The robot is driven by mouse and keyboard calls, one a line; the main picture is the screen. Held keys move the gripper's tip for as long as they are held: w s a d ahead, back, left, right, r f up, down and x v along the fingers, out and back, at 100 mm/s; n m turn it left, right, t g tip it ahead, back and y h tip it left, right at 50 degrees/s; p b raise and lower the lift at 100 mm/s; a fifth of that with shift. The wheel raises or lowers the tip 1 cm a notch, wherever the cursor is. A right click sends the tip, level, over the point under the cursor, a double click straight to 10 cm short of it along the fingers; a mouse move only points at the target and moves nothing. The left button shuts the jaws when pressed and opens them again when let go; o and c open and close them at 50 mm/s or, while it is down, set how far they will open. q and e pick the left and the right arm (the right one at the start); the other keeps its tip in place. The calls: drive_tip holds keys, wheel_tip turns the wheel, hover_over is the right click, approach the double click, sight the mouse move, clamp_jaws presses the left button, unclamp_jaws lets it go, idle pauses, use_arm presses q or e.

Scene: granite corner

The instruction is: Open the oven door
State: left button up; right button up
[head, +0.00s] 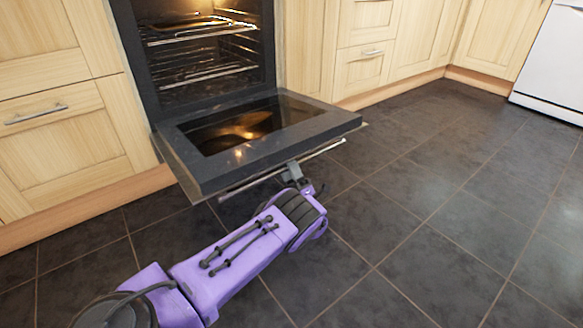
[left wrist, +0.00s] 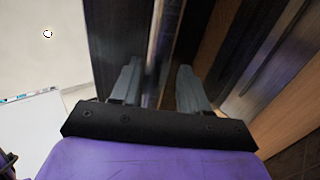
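The oven (head: 205,50) stands at the upper left in the head view. Its dark door (head: 335,119) is swung down to about level, with its glass window facing up. The steel handle (head: 325,148) runs along the door's front edge. My left gripper (head: 293,172) is at the middle of the handle, at the end of my purple arm. In the left wrist view its two grey fingers (left wrist: 160,85) are apart, with a light bar and dark door surface between and beyond them. I cannot tell whether either finger touches the handle. My right gripper is not in view.
Wire racks (head: 205,72) are inside the lit oven. Wooden cabinets with drawers (head: 60,120) flank it on both sides. A white appliance (head: 550,65) stands at the far right. The dark tiled floor (head: 430,200) is clear in front and to the right.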

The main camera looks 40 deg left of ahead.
use_arm(q)
drive_tip(key=shift+d+f, duration=0.15)
drive_tip(key=shift+d, duration=0.05)
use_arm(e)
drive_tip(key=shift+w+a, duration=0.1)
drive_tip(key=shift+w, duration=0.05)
use_arm(q)
drive_tip(key=shift+d+f, duration=0.3)
drive_tip(key=shift+d, duration=0.05)
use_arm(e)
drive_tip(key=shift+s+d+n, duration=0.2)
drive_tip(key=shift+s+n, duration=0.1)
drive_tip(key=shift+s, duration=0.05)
use_arm(q)
drive_tip(key=v, duration=0.6)
drive_tip(key=shift+f, duration=0.3)
drive_tip(key=shift+s+d+p, duration=0.1)
drive_tip(key=shift+s+p, duration=0.05)
drive_tip(key=shift+p, duration=0.15)
